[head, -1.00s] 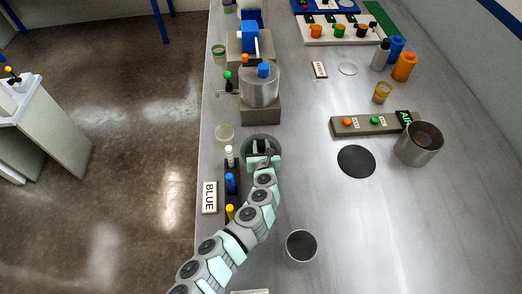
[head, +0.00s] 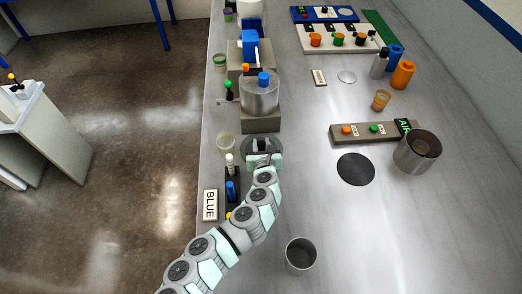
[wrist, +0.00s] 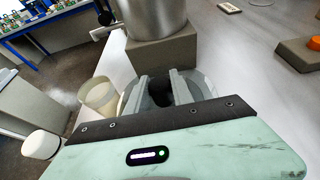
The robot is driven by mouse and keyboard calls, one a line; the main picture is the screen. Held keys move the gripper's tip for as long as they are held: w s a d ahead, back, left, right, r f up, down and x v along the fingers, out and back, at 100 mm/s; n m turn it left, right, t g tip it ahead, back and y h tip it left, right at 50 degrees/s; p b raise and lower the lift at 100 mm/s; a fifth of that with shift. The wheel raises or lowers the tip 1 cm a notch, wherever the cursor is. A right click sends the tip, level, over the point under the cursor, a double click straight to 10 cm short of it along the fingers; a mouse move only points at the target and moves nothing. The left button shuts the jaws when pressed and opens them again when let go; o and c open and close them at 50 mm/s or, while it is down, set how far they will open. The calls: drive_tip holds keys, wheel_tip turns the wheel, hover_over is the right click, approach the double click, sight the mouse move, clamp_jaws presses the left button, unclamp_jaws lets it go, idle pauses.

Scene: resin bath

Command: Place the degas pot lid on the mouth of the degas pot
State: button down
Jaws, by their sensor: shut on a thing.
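The degas pot looks to be the metal cylinder (head: 259,101) on a grey block, with a blue thing showing at its mouth. Its lower wall shows at the top of the wrist view (wrist: 152,18). The degas pot lid (head: 276,145) is a grey disc on the near side of that block. My gripper (head: 262,148) is shut on the lid's dark knob. In the wrist view the knob sits between my two fingers (wrist: 160,92), with the pale lid (wrist: 207,84) around them. I cannot tell whether the lid is clear of the table.
An open metal pot (head: 417,153) stands right, beside a black disc (head: 355,169). An empty metal cup (head: 300,254) stands nearer. The bench between is clear.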

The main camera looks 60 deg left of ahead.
sight(261, 143)
wheel_tip(261, 143, up, 14)
drive_tip(key=p, duration=0.2)
drive_tip(key=w+d+f+m+t+h, duration=0.1)
drive_tip(key=w+d+m+t+h, duration=0.15)
drive_tip(key=w+d, duration=0.7)
drive_tip(key=w+d+f+m+t+h, duration=0.1)
drive_tip(key=w+d+m+t+h, duration=0.2)
drive_tip(key=w+d, duration=0.65)
drive_tip(key=w+d+f+m+t+h, duration=0.15)
drive_tip(key=d+m+h, duration=0.25)
drive_tip(key=d, duration=1.4)
drive_tip(key=w+d+m+t+h, duration=0.1)
drive_tip(key=d+m+t+h, duration=0.3)
drive_tip(key=d, duration=1.4)
drive_tip(key=s+r+g+p, duration=0.2)
drive_tip(key=s+r+p, duration=0.8)
drive_tip(key=p, duration=0.5)
drive_tip(key=shift+s+a+r+y, duration=0.2)
drive_tip(key=shift+s+r+y, duration=0.05)
drive_tip(key=shift+r+y, duration=0.2)
drive_tip(key=shift+w, duration=0.1)
